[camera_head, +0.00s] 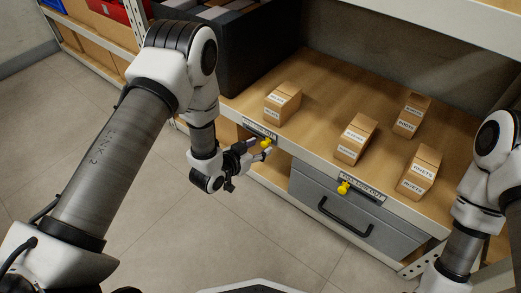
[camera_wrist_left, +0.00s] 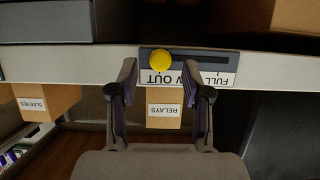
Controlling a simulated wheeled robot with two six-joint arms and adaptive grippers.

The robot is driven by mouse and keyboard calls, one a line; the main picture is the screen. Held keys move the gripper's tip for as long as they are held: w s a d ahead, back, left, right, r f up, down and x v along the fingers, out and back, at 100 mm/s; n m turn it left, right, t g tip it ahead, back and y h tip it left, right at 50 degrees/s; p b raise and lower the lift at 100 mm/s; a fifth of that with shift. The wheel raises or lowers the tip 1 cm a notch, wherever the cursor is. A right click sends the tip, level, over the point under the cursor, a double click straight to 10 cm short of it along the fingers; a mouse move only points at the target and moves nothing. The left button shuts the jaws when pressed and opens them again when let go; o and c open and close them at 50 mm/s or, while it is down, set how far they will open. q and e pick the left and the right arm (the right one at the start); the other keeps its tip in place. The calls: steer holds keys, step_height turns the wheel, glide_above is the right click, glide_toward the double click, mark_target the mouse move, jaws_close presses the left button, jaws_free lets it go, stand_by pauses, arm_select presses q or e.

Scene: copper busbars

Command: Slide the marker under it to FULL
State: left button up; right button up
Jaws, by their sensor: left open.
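The yellow round marker (camera_head: 266,143) sits on the label strip (camera_head: 260,131) on the shelf's front edge, under a small cardboard box (camera_head: 282,103). In the left wrist view, where the lettering is upside down, the marker (camera_wrist_left: 161,60) stands at the OUT end of the dark slot (camera_wrist_left: 205,57). FULL is at the slot's other end, to the right there, and LOW is partly hidden between. My left gripper (camera_wrist_left: 159,66) is open, with its fingertips either side of the marker in the picture; contact cannot be told. The box there reads RELAYS (camera_wrist_left: 165,110). My right gripper is out of view.
A second yellow marker (camera_head: 343,187) sits on another label strip above a grey drawer (camera_head: 345,215) with a black handle. Three more boxes stand on the wooden shelf (camera_head: 318,87). A dark bin (camera_head: 245,55) is at the back left. The floor in front is clear.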

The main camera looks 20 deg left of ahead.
mark_target(248, 129)
arm_select(q)
steer(key=shift+w+d+f, duration=0.2)
steer(key=shift+w+f, duration=0.2)
steer(key=shift+w, duration=0.2)
steer(key=shift+w+d, duration=0.1)
steer(key=shift+w, duration=0.15)
jaws_close()
steer(key=w+a, duration=0.1)
steer(key=a, duration=0.1)
steer(key=a+p, duration=0.1)
steer(key=a, duration=0.2)
steer(key=w+a, duration=0.1)
steer(key=a, duration=0.1)
steer(key=shift+w+a+r+p, duration=0.15)
steer(key=shift+w+a+p, duration=0.15)
steer(key=shift+w+p, duration=0.1)
steer(key=shift+a, duration=0.15)
jaws_free()
steer(key=shift+a, duration=0.1)
